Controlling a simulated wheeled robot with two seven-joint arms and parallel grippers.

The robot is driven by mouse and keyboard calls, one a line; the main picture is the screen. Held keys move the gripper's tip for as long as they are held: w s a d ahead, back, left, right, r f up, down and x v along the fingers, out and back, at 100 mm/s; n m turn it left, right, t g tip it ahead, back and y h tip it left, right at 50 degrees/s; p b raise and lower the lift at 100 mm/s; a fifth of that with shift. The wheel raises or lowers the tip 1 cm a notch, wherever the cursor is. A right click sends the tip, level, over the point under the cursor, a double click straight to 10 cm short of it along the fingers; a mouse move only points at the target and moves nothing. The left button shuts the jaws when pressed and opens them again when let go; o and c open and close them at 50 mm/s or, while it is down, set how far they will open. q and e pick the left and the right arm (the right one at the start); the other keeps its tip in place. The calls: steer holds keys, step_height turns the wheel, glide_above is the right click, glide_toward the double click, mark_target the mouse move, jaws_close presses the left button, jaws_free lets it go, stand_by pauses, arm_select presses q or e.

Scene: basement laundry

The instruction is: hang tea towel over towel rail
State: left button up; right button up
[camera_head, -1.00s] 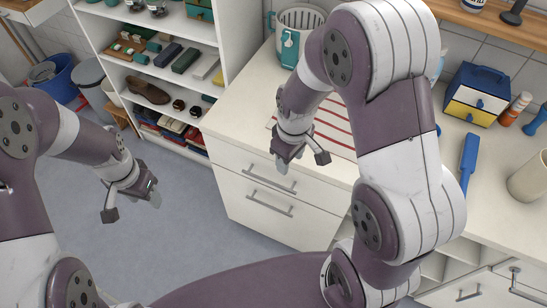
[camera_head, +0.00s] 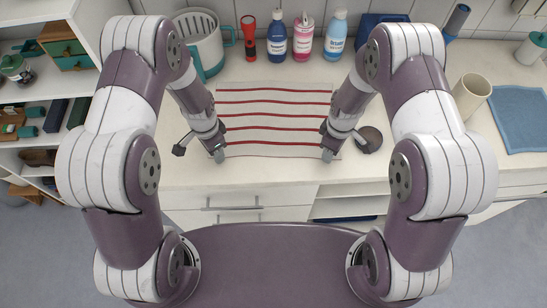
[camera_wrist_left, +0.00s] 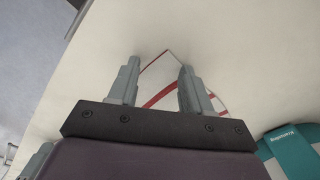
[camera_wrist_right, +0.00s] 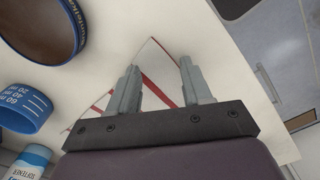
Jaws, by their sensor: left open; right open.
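The white tea towel with red stripes (camera_head: 275,118) lies flat on the white counter. My left gripper (camera_head: 218,157) is open at the towel's near left corner. The left wrist view shows that corner (camera_wrist_left: 164,72) between the two apart fingers. My right gripper (camera_head: 328,155) is open at the near right corner. The right wrist view shows that corner (camera_wrist_right: 154,65) between its fingers. Neither gripper is closed on cloth. I cannot make out a towel rail in these views.
A round dark-topped thing (camera_head: 370,138) stands close right of my right gripper. A grey-and-teal basket (camera_head: 199,42), a red torch (camera_head: 249,38) and bottles (camera_head: 304,38) line the back. A beige cup (camera_head: 470,95) and blue cloth (camera_head: 522,118) lie right. Drawers (camera_head: 233,196) are below the front edge.

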arm_select(q)
steer(key=shift+f, duration=0.3)
arm_select(e)
steer(key=shift+w+f, duration=0.1)
steer(key=shift+f, duration=0.2)
arm_select(q)
steer(key=shift+w+a, duration=0.1)
steer(key=shift+w, duration=0.1)
steer(key=shift+c, duration=0.7)
arm_select(e)
steer(key=shift+w+a, duration=0.1)
steer(key=shift+w, duration=0.05)
steer(key=shift+c, duration=0.7)
arm_select(q)
steer(key=shift+a, duration=0.1)
steer(key=shift+c, duration=1.4)
arm_select(e)
steer(key=shift+a, duration=0.1)
steer(key=shift+c, duration=1.3)
arm_select(q)
steer(key=shift+s, duration=0.1)
jaws_close()
arm_select(e)
jaws_close()
arm_select(q)
steer(key=shift+r, duration=0.1)
arm_select(e)
steer(key=shift+r, duration=0.1)
